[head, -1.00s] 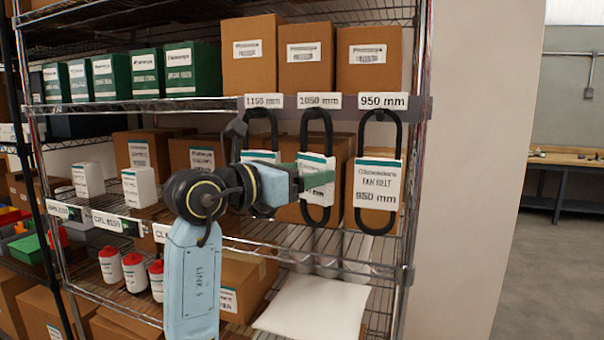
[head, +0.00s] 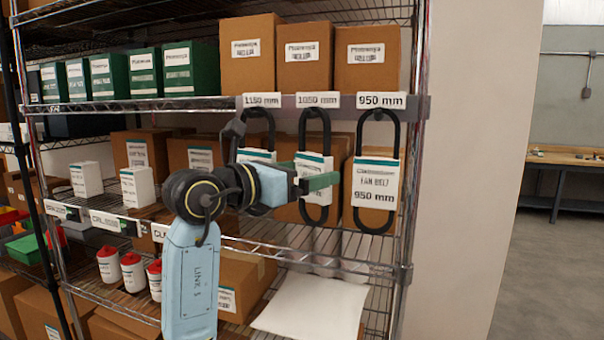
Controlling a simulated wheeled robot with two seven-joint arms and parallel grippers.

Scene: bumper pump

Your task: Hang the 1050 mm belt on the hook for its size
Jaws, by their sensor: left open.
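A black looped belt in a white and teal sleeve (head: 313,165) hangs upright under the 1050 mm label (head: 317,100). My left gripper (head: 306,174) is open at this sleeve, one green finger across its front; it covers the sleeve's print, and I cannot tell whether it touches. Another belt (head: 258,155) hangs under the 1150 mm label (head: 262,100), partly hidden by my arm. A belt with a sleeve reading 950 mm (head: 375,183) hangs under the 950 mm label (head: 382,100). The hooks are mostly hidden behind the loops. My right gripper is out of view.
Brown boxes (head: 305,52) and green boxes (head: 143,73) fill the shelf above. More boxes stand behind the belts. A white sheet (head: 312,308) lies on the lower shelf. A metal post (head: 413,150) bounds the rack at right, with open floor beyond.

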